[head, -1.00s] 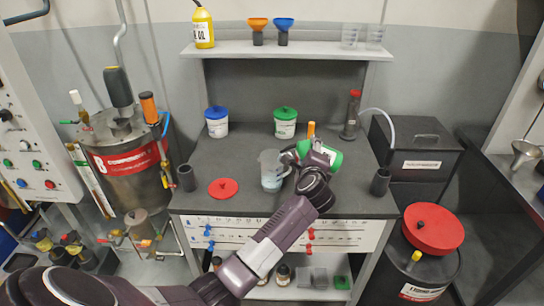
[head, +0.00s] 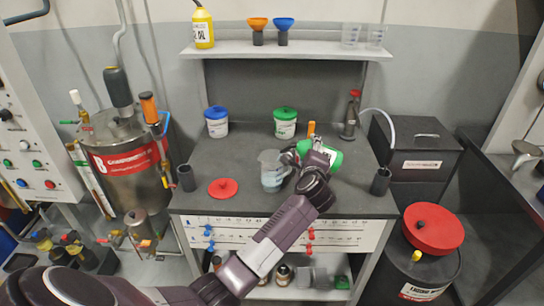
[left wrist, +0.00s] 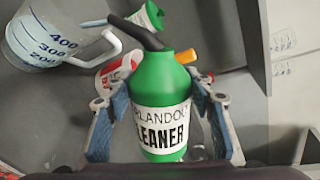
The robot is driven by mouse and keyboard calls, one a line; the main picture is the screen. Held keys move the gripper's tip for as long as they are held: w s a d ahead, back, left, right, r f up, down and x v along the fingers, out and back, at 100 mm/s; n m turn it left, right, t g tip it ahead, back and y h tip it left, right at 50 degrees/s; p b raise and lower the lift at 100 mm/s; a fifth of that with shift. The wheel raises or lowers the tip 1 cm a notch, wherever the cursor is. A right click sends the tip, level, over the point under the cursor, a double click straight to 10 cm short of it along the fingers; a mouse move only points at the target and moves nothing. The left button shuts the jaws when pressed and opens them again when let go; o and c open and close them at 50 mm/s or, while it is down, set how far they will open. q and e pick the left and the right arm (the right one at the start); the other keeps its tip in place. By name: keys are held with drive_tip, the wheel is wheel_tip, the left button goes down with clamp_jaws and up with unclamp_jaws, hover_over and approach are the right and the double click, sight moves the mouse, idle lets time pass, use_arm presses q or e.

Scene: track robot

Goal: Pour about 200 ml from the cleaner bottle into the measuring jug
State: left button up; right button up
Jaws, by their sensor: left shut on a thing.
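The green cleaner bottle (head: 334,158) is in my left gripper (head: 317,151), above the workbench. It is tipped over towards the left, its spout end near the rim of the clear measuring jug (head: 271,180). The jug stands upright on the bench and looks bluish low down; its exact level cannot be read. In the left wrist view the blue-padded fingers are shut around the bottle (left wrist: 160,92), with its black spout pointing up-left. The jug (left wrist: 50,40) shows there with blue marks and a white handle. No stream is clearly visible. My right gripper is out of view.
A red lid (head: 223,188) lies left of the jug. Dark cups (head: 186,178) and (head: 380,181) stand at the bench sides. Blue-lidded (head: 217,128) and green-lidded (head: 285,129) tubs stand behind, with a red-topped bottle (head: 351,120) at back right. The bench front is mostly clear.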

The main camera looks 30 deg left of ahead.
use_arm(q)
drive_tip(key=shift+a+r+n, duration=0.1)
drive_tip(key=shift+r+n, duration=0.2)
drive_tip(key=shift+r, duration=0.05)
idle(2.1)
drive_tip(key=shift+f, duration=0.1)
